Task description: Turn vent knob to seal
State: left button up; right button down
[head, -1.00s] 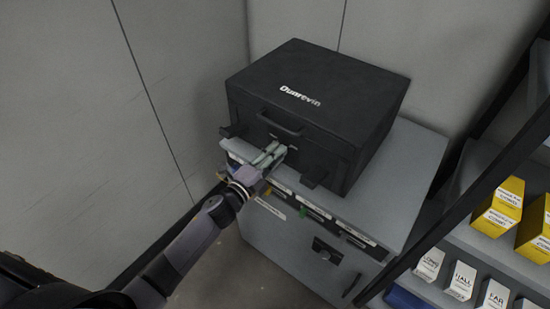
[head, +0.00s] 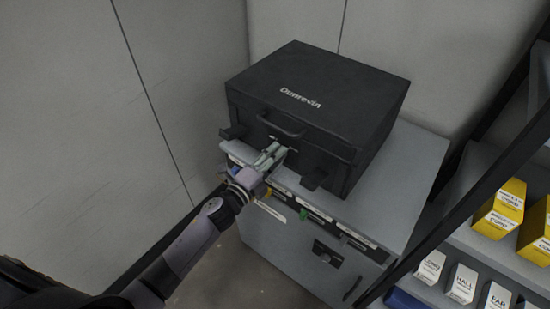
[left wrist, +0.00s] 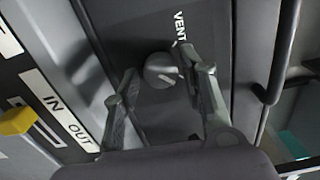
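The vent knob (left wrist: 162,70) is a round dark grey dial with a light pointer mark, on the front of the black Dunrevin case (head: 315,100). The word VENT (left wrist: 180,28) is printed beside it in the left wrist view. My left gripper (left wrist: 160,88) is open, with one finger on each side of the knob; I cannot tell whether either finger touches it. In the head view my left gripper (head: 272,155) is at the case front below the handle and hides the knob. My right gripper is not in view.
The case stands on a grey cabinet (head: 405,165) with a yellow slider and IN and OUT labels (left wrist: 60,115) on its front. A shelf with yellow boxes (head: 500,208) and white boxes (head: 462,283) is at the right. Grey walls stand behind and left.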

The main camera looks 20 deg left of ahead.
pick_arm(q)
jog(key=shift+o, duration=0.7)
jog(key=v, duration=1.2)
